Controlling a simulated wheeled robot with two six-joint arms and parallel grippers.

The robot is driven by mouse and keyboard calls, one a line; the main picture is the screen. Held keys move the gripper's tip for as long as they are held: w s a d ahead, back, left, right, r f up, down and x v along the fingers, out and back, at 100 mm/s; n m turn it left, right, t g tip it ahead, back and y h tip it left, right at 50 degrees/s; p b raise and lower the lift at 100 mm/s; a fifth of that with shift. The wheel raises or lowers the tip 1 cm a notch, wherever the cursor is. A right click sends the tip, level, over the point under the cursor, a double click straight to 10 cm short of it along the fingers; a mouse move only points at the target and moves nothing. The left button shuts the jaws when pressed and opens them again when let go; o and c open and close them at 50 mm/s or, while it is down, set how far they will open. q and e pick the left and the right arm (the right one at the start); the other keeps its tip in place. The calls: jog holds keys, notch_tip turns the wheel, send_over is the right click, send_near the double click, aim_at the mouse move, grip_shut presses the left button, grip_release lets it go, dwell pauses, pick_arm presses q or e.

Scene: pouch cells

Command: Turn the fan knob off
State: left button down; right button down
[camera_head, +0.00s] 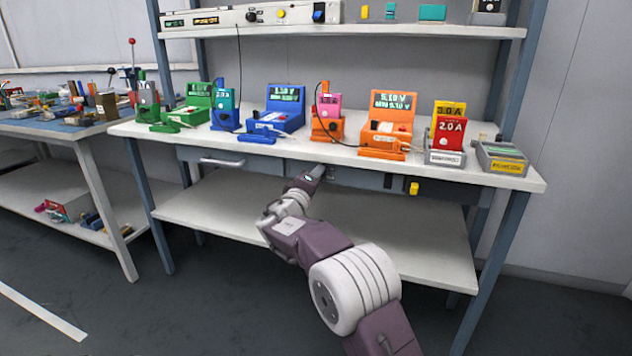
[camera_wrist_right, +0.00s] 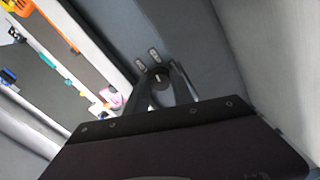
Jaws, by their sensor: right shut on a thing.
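My right gripper (camera_head: 314,174) reaches the grey front panel under the bench top. In the wrist view the fingers of my right gripper (camera_wrist_right: 161,82) stand on either side of a small round dark knob (camera_wrist_right: 157,71) and are shut on it. The knob's pointer direction is too small to read. In the head view the knob is hidden by my gripper. My left gripper is not in view.
Two small grey oval fittings (camera_wrist_right: 147,59) sit beside the knob. The bench top (camera_head: 520,180) above carries several colored cell testers. A yellow part (camera_head: 413,188) is on the panel to the right. The lower shelf (camera_head: 400,235) is bare.

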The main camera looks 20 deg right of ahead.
jog(key=n+p, duration=1)
jog(key=n, duration=1)
jog(key=shift+n, duration=0.3)
dwell(0.4)
jog(key=c, duration=1.1)
grip_release()
